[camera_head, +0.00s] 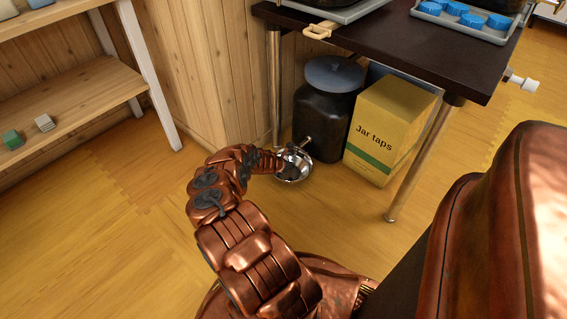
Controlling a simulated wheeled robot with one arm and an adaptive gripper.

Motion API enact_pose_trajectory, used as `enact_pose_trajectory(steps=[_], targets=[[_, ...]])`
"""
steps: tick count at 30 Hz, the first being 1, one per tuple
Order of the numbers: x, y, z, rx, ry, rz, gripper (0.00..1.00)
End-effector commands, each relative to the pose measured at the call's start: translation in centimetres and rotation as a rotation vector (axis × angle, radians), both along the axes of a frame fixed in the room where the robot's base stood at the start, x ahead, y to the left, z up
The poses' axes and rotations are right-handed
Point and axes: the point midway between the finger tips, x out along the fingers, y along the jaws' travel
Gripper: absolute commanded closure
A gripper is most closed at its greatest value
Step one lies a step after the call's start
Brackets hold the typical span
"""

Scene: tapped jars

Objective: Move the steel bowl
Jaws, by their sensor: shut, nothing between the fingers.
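The steel bowl (304,172) is a small shiny round bowl on the wooden floor, at the front left of the dark jar under the table. My copper arm reaches down to it from the front. My gripper (291,174) is shut, with its dark fingers at the bowl and nothing held between them. The fingers overlap the bowl's inside in this view, and I cannot tell whether they touch it. They hide part of the bowl's left side and middle.
A dark lidded jar (325,118) and a yellow "Jar taps" box (387,128) stand under the dark table (432,50). Metal table legs (425,160) stand at left and right. A wooden shelf (75,105) is at left. The floor (110,230) at left is clear.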

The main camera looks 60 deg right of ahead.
Motion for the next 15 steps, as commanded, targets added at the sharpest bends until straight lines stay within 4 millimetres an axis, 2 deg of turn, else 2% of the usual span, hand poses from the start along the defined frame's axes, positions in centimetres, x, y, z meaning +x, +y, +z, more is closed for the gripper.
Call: enact_pose_trajectory(steps=[1, 15], targets=[[0.2, 0.3, 0.6, -0.001, 0.001, 0.002, 1.0], [1.1, 3.4, 3.6, 0.001, 0.0, 0.004, 1.0]])
